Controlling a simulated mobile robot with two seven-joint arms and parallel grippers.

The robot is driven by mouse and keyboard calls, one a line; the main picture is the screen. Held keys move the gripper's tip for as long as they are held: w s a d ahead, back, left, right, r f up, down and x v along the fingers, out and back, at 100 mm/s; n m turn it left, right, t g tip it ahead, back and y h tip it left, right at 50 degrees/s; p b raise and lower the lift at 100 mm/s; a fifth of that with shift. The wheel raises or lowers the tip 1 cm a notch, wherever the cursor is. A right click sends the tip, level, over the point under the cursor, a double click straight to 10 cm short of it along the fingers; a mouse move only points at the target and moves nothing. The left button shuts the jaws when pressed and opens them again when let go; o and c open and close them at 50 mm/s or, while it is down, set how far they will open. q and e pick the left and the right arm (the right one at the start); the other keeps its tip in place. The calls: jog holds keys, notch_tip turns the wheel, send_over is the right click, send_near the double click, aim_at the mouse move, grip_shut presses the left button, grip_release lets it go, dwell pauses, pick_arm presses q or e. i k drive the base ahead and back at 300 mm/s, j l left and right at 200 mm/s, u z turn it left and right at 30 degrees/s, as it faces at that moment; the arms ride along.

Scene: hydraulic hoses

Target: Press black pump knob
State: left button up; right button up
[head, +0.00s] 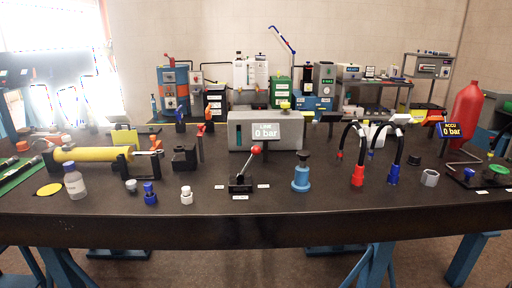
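A small pump with a blue body (301,181) stands upright on the dark table, right of the middle in the head view. Its black knob (303,155) sits on top, on a dark stem above the blue body. Nothing touches the knob. Neither of my grippers is in view.
Behind is a grey box (243,128) with a "LINE 0 bar" display (266,130). Black hoses with red (358,176) and blue (393,175) ends stand right. Table is clear in front of the pump.

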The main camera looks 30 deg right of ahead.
aim_at(303, 155)
jog(key=z, duration=1.4)
